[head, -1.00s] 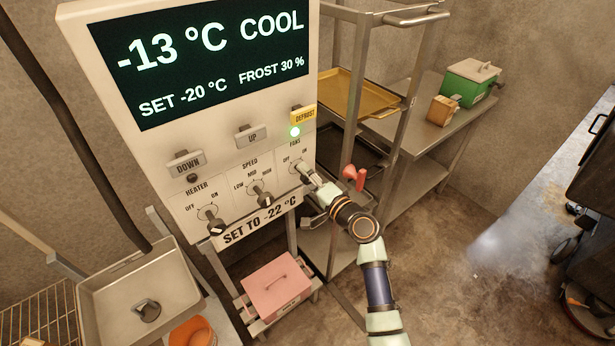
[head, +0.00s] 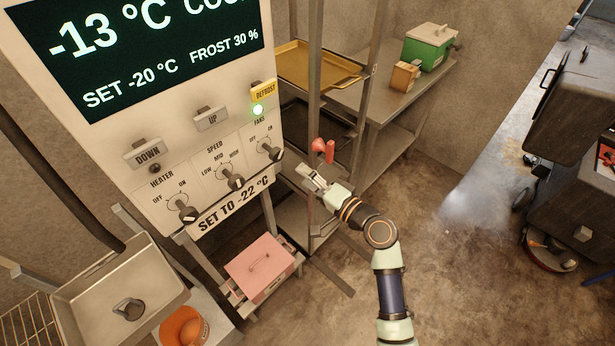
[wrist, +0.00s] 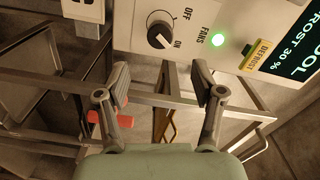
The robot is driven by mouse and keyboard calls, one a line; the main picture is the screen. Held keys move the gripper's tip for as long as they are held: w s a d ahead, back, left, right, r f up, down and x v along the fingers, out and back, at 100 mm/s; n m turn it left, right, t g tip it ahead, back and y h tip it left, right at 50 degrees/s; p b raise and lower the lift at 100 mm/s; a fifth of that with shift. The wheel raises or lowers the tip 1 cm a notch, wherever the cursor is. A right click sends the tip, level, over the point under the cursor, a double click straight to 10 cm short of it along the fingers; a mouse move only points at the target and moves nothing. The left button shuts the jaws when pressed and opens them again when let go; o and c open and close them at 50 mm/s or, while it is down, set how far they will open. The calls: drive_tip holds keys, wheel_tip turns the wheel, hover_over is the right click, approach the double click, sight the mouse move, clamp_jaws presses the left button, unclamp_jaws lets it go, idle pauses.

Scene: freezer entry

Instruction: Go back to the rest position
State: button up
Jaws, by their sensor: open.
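My gripper (head: 312,178) is open and empty, held in the air just right of the control panel (head: 120,110). It also shows open in the wrist view (wrist: 160,85), apart from the fans knob (wrist: 160,35). In the head view the fans knob (head: 275,154) is clear of my gripper, and its pointer is toward ON. The green lamp (head: 258,110) by it is lit. The display (head: 140,45) reads -13 °C, COOL, SET -20 °C, FROST 30 %. A label (head: 232,205) below says SET TO -22 °C.
A metal rack with a yellow tray (head: 310,68) and a red handle (head: 323,150) stands just behind my gripper. A pink box (head: 262,268) is on a low stand. A bench holds a green box (head: 428,50).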

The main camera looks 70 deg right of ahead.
idle(0.6)
drive_tip(key=w+a+r+n+g+y, duration=0.1)
drive_tip(key=w+a+n+y, duration=0.45)
drive_tip(key=a, duration=0.65)
drive_tip(key=w+a+r+n+y, duration=0.1)
drive_tip(key=w+a+n+y, duration=0.1)
drive_tip(key=w+a+n, duration=0.7)
drive_tip(key=s+a+r+n+g, duration=0.1)
drive_tip(key=s+a+r+n, duration=0.15)
drive_tip(key=a, duration=1.05)
drive_tip(key=s+a+r+n+g, duration=0.1)
drive_tip(key=s+a+n, duration=0.2)
drive_tip(key=a, duration=1)
wheel_tip(320, 180, up, 28)
drive_tip(key=d+p, duration=0.1)
drive_tip(key=p, duration=2.7)
drive_tip(key=shift+w+d, duration=0.15)
drive_tip(key=shift+w, duration=0.15)
drive_tip(key=shift+r, duration=0.1)
